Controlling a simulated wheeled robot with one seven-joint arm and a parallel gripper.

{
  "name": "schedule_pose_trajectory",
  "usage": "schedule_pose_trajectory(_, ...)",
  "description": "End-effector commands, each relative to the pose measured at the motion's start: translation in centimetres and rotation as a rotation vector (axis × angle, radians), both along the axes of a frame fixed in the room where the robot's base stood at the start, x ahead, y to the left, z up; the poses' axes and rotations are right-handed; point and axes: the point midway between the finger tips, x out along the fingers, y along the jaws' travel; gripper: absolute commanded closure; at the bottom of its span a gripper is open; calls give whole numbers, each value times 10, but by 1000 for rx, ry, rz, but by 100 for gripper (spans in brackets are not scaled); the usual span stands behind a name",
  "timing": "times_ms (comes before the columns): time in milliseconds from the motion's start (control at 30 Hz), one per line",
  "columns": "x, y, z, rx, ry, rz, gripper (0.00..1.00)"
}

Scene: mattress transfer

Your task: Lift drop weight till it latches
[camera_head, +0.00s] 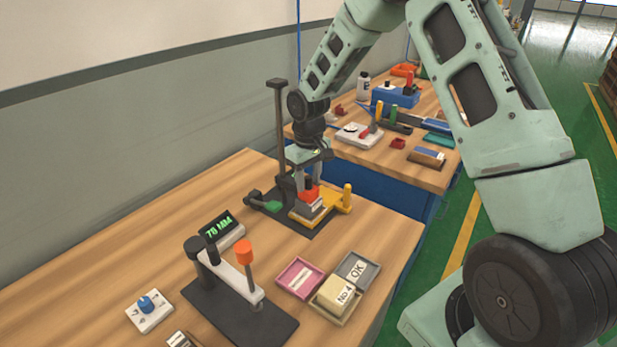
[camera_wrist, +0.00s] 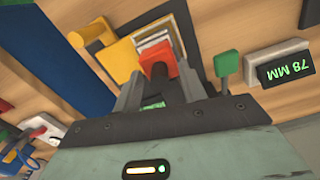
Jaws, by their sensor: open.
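The drop weight (camera_head: 308,206) is a grey block with a red top and a dark knob, low on a tester with a tall dark post (camera_head: 279,120) and a dark base plate. It sits over a yellow part (camera_head: 331,214) of the tester. My gripper (camera_head: 309,178) is directly above it, pointing down. In the wrist view, the open fingers of my gripper (camera_wrist: 158,88) stand on either side of the red top (camera_wrist: 157,62). I cannot tell whether they touch it. A green lever (camera_wrist: 227,65) is beside the tester. The latch itself is not clearly visible.
A display (camera_head: 222,228) reads 78 MM. In front are a lever device with an orange knob (camera_head: 244,252), a blue dial (camera_head: 148,303), a pink tray (camera_head: 300,277) and a grey OK tray (camera_head: 371,268). A second cluttered table stands behind.

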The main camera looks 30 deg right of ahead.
Motion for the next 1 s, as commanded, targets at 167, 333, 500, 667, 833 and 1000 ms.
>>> schedule_pose_trajectory(167,0,0,0,0,0,0,72)
schedule_pose_trajectory(333,0,0,0,0,0,0,100)
schedule_pose_trajectory(500,0,0,6,0,0,0,100)
schedule_pose_trajectory(667,1,0,31,0,-1,-2,100)
schedule_pose_trajectory(833,1,0,77,0,-3,-1,100)
schedule_pose_trajectory(1000,1,0,127,0,-5,-2,100)
